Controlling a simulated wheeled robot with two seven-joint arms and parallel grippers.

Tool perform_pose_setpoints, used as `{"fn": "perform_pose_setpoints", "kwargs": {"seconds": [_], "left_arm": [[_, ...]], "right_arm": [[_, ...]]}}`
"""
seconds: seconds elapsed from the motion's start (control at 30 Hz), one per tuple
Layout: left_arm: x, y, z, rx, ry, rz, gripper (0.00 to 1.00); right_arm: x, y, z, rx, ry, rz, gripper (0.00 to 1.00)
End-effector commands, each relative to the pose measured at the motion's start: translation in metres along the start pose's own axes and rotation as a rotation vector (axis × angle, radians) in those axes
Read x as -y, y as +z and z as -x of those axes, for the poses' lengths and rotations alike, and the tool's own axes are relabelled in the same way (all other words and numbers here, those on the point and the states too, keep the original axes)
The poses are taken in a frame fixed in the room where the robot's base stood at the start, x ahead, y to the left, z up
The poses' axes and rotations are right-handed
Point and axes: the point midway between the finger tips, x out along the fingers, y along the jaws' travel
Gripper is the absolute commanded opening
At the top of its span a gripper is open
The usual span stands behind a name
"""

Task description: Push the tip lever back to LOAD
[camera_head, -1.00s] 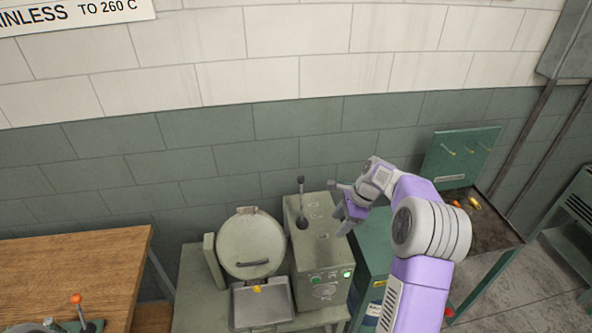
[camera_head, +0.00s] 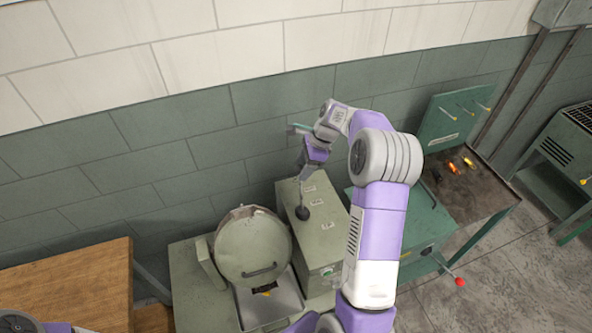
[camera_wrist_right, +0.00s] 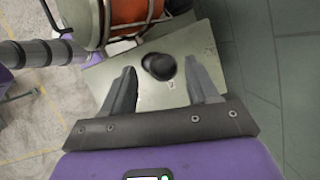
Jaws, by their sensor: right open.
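The tip lever (camera_head: 302,212) stands on top of the green control box (camera_head: 330,245), with a dark round base. Its upper part is hidden behind or between my right gripper's fingers in the head view. My right gripper (camera_head: 301,182) is over the lever, pointing down. In the right wrist view the lever's black knob (camera_wrist_right: 158,66) lies between the two open fingers (camera_wrist_right: 160,88), apart from both. Small plates on the box top are too small to read. My left gripper is out of view; only part of my left arm shows at the bottom left.
A round green lid (camera_head: 252,245) and metal tray (camera_head: 268,305) are left of the box. A green cabinet (camera_head: 425,225) and dark bench (camera_head: 478,195) stand right. The tiled wall (camera_head: 215,125) is close behind. A wooden table (camera_head: 75,285) is at left.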

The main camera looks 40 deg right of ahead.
Motion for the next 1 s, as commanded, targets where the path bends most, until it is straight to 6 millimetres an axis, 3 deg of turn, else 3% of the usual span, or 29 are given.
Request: {"fn": "perform_pose_setpoints", "kwargs": {"seconds": [0.23,0.6,1.0], "left_arm": [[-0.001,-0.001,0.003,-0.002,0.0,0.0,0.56],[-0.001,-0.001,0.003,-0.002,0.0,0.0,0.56],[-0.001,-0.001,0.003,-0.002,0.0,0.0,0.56]], "right_arm": [[-0.001,0.0,-0.034,0.0,0.003,0.001,0.59],[0.0,0.001,-0.04,0.0,0.0,0.002,0.59],[0.0,0.001,-0.04,0.0,0.0,0.002,0.0]]}}
